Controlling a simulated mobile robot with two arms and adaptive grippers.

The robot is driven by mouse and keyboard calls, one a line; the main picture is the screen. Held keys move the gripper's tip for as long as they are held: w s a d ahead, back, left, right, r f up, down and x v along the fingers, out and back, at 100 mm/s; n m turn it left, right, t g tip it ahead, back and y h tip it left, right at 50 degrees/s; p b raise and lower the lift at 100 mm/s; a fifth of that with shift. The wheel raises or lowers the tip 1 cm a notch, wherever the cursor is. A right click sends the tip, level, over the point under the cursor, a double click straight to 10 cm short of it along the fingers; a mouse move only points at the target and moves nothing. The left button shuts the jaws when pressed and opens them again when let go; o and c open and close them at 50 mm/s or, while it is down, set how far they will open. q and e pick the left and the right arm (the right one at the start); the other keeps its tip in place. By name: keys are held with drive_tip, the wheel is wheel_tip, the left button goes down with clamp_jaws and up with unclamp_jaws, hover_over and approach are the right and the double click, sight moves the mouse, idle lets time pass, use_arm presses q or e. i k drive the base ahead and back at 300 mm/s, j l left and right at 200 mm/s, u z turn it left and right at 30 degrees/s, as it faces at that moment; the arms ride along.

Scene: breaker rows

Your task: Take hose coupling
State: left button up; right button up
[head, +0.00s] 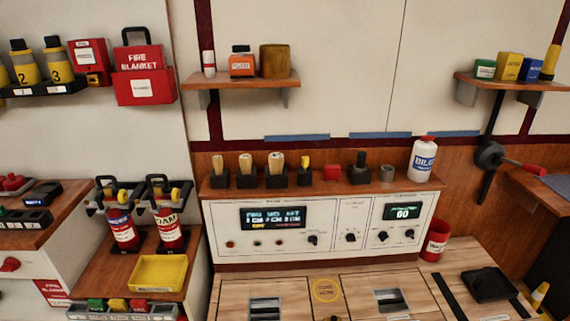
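A short grey cylinder (387,173) stands upright on the wooden ledge above the control panel, in the head view. It looks like the hose coupling, but it is too small to be certain. A dark, knobbed object (360,162) stands just left of it. A white bottle with a red cap (424,159) stands to its right. Neither of my grippers shows in the head view, so nothing is seen in or near them.
The wooden ledge (310,190) also carries a red block (332,174) and several handled items in black holders. The control panel (345,236) is below. A red can (435,241) stands right of the panel. A yellow tray (158,272) lies at lower left, near two extinguishers.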

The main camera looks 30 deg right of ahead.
sight(360, 166)
drive_tip(key=l+u, duration=0.3)
drive_tip(key=k+l+u, duration=0.15)
drive_tip(key=l+u, duration=0.15)
drive_tip(key=l, duration=0.2)
drive_tip(key=k+l+u, duration=0.1)
drive_tip(key=l+u, duration=0.25)
drive_tip(key=k+l+u, duration=0.15)
drive_tip(key=l+u, duration=0.15)
